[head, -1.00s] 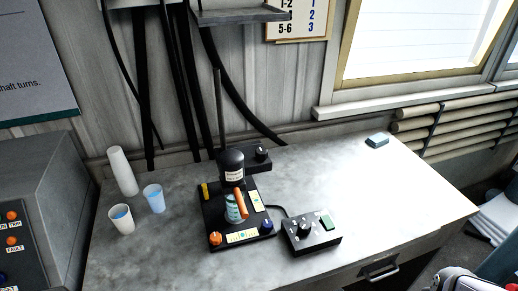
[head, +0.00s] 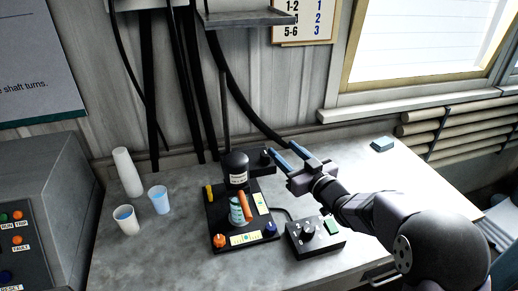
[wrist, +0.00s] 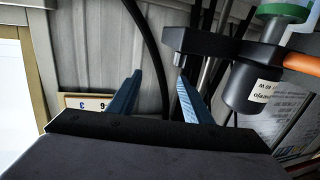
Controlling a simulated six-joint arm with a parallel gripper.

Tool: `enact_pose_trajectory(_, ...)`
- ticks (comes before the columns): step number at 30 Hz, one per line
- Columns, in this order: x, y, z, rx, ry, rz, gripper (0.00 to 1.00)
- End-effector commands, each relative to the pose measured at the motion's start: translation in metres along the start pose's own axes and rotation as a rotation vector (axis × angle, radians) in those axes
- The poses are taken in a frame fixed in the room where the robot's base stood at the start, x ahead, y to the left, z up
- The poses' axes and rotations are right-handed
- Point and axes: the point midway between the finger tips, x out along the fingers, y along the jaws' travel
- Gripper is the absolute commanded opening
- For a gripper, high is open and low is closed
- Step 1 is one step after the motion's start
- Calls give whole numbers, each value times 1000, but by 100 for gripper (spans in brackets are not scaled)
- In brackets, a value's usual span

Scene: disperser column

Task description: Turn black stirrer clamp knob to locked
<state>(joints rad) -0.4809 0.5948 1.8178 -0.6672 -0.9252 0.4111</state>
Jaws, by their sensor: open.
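The black stirrer clamp (head: 256,166) sits on the column behind the dark motor (head: 235,172). Its black knob (head: 264,156) shows just left of my gripper's left fingertip; its setting is too small to read. My gripper (head: 282,149) is open and empty, its blue fingers pointing toward the column from the right. In the wrist view the clamp (wrist: 205,42) lies beyond the right finger of my gripper (wrist: 160,74). The space between the fingers shows mostly wall and a black cable. I cannot tell whether a finger touches the clamp.
A control box (head: 314,238) stands in front. Cups (head: 158,200) stand at left. A small teal block (head: 382,144) lies back right.

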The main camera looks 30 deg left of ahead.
Motion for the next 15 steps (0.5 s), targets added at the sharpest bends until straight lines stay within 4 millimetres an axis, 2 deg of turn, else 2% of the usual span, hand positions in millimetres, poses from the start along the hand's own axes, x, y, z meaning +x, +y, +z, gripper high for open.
enact_pose_trajectory(1,8,-16,1,3,31,-48,45)
enact_pose_trajectory(3,14,-32,13,8,53,-97,45)
enact_pose_trajectory(8,15,-35,27,12,37,-105,45)
enact_pose_trajectory(15,17,-35,28,13,32,-104,45)
